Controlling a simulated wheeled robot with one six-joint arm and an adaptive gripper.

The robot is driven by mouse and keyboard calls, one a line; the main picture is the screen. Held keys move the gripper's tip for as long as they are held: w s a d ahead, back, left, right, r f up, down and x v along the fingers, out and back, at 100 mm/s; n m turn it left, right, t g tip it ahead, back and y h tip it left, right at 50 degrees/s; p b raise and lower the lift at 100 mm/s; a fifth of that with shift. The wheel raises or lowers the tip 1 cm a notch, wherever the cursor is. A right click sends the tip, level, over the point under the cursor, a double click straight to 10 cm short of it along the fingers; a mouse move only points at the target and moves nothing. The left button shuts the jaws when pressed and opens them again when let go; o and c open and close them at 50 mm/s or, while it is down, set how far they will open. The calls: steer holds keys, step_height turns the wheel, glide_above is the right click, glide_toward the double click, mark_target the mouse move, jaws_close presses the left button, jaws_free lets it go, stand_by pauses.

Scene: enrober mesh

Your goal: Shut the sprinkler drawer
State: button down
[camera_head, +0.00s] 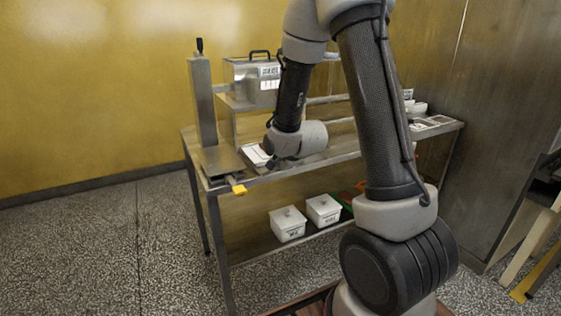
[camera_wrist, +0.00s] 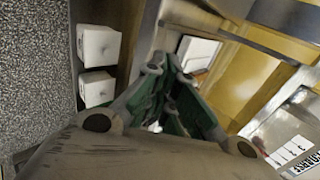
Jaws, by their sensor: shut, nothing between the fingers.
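A flat metal tray-like part with a yellow handle (camera_head: 238,189) juts from the front left of the steel table; it may be the sprinkler drawer, but I cannot read a label on it. The handle sticks out past the table's front edge. My gripper (camera_wrist: 170,65) is shut and empty, with its green-padded fingers together in the wrist view. In the head view it is mostly hidden by my wrist, over the table's front edge to the right of the yellow handle. I cannot tell whether it touches anything.
A lidded metal box (camera_head: 240,75) with a label stands on a raised shelf behind. A post (camera_head: 201,100) rises at the left. A white card (camera_head: 257,153) lies near my wrist. White bins (camera_head: 287,224) sit on the lower shelf. The floor left of the table is clear.

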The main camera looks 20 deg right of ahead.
steer(key=w, duration=0.2)
steer(key=w+f, duration=0.1)
steer(key=w, duration=0.1)
steer(key=w+f, duration=0.1)
steer(key=w, duration=0.1)
steer(key=shift+f, duration=0.15)
steer(key=shift+w+a, duration=0.1)
steer(key=shift+w, duration=0.1)
